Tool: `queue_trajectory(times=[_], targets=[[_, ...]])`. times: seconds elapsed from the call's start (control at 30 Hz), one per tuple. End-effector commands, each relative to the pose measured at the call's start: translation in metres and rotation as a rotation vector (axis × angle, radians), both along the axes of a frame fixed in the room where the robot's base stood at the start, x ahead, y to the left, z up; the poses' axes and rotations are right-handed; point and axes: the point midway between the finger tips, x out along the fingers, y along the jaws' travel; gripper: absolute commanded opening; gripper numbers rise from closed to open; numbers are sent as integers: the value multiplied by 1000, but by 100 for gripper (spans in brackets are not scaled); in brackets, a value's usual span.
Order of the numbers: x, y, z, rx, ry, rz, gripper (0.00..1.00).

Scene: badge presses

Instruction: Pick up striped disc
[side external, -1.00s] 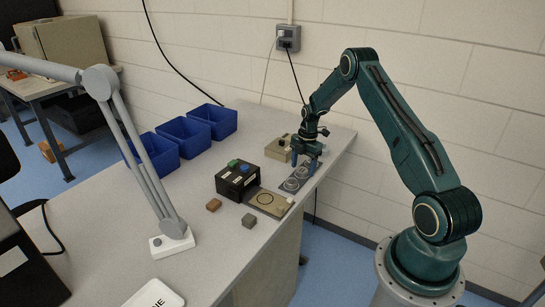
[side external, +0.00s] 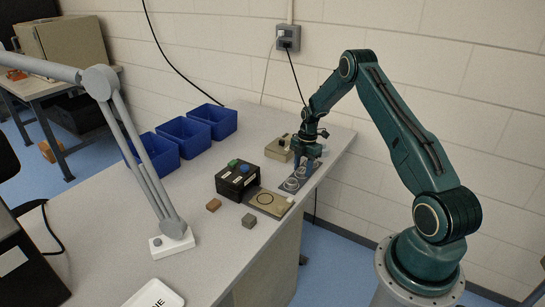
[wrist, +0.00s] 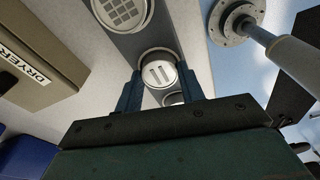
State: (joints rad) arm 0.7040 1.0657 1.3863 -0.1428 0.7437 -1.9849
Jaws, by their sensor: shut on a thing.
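The striped disc (wrist: 158,72) shows in the wrist view as a pale round face with two bars. It is between the fingertips of my gripper (wrist: 159,84), which are shut on it. In the side view my gripper (side external: 304,163) is low over the far part of the dark strip tray (side external: 281,189), and its fingers largely hide the disc. I cannot tell whether the disc is clear of the tray. A disc with a grid mark (wrist: 122,11) lies on the strip in the wrist view. Another round piece (wrist: 172,99) shows partly between the fingers.
A black press (side external: 237,180) with green and blue tops and a beige plate (side external: 270,202) stand beside the tray. A beige box marked DRYER (wrist: 40,55) is near my gripper. Brown (side external: 214,205) and grey (side external: 249,221) blocks lie in front. Blue bins (side external: 213,121) line the back.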

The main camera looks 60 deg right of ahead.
Motion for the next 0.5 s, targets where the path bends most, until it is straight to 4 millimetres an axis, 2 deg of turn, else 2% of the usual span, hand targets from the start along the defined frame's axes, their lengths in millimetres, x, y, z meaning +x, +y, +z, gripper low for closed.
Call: queue_trajectory(times=[0.27,0.5], targets=[[0,0,4,-1,-1,0,15],[1,0,24,-1,-2,0,15]])
